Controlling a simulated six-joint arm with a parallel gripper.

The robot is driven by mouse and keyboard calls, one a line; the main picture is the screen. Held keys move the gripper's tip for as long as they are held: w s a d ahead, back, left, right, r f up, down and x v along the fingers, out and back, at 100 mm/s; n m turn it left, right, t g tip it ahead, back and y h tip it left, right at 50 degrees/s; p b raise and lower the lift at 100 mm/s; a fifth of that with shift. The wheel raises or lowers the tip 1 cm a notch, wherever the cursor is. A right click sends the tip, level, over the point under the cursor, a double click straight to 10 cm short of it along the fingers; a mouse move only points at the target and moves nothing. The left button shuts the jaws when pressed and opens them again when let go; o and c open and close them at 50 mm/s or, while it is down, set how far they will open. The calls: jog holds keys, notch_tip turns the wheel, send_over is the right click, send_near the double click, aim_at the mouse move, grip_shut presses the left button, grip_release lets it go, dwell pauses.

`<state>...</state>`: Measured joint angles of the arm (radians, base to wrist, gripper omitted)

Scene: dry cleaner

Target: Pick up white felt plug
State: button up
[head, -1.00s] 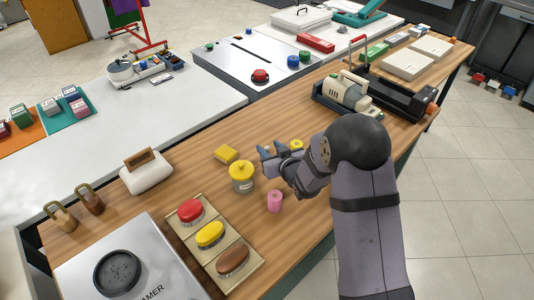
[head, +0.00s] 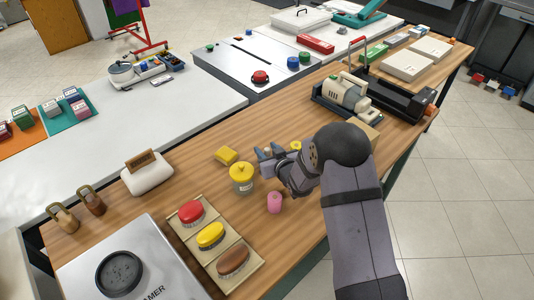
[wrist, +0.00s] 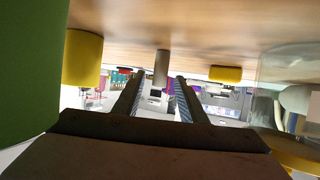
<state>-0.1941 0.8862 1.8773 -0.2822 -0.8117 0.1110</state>
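My gripper (head: 266,155) is low over the wooden counter, right of the jar with the yellow lid (head: 242,178). In the wrist view, which shows the counter at the top, my two fingers (wrist: 155,92) are apart. A small pale grey cylinder (wrist: 161,67), which may be the white felt plug, stands on the counter, lined up between the fingertips. I cannot tell whether it is between them or just beyond. No white plug shows in the head view; my gripper may hide it.
A yellow block (head: 226,154) lies behind the jar; a yellow cylinder (head: 296,146) stands beyond my gripper. A pink cylinder (head: 274,203) is in front. A brush tray (head: 259,262) is at front left. A green surface (wrist: 25,60) fills the wrist view's left edge.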

aim_at(266, 149)
jog(key=shift+p+x, duration=0.55)
jog(key=shift+x, duration=1.5)
jog(key=shift+w, duration=0.1)
jog(key=shift+c, duration=0.3)
grip_shut()
